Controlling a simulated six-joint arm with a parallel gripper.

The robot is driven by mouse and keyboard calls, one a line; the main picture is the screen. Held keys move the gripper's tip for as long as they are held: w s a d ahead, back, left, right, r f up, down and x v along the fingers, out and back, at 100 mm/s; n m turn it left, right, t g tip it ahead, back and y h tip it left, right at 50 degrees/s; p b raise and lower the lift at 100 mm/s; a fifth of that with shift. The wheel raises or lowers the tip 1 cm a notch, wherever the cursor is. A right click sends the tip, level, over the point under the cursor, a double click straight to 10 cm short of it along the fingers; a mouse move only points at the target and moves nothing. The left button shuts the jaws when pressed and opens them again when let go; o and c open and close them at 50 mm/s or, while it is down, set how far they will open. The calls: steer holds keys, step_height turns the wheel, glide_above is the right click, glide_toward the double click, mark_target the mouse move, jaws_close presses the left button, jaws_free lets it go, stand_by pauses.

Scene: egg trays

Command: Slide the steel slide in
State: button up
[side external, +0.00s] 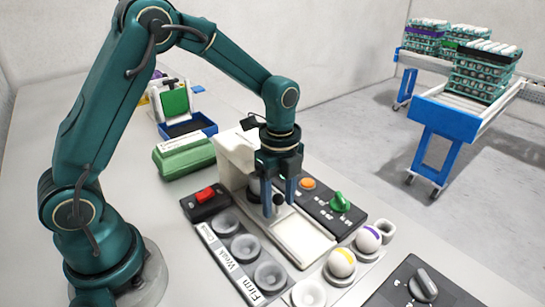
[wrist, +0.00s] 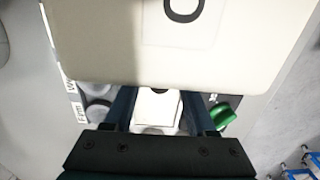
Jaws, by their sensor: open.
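A cream machine (side external: 238,158) stands in the middle of the bench. A long pale plate (side external: 308,240) extends from it toward the front; it looks like the slide, though I cannot tell if it is steel. A small dark knob (side external: 278,199) shows at its machine end. My gripper (side external: 278,196) points down over this end, with its blue fingers open on either side of the knob. I cannot tell whether they touch it. In the wrist view, the pale plate (wrist: 157,112) shows between my open fingers (wrist: 160,106), and the machine's housing (wrist: 230,45) hides its far part.
Left of the plate are a red switch (side external: 206,194) and grey cups (side external: 244,248) marked Weak and Firm. Right are an orange button (side external: 308,183) and a green knob (side external: 338,201). Banded eggs (side external: 341,262) stand at the front right. A green carton (side external: 184,158) lies behind left.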

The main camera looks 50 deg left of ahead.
steer(key=shift+r, duration=3)
step_height(320, 180, up, 8)
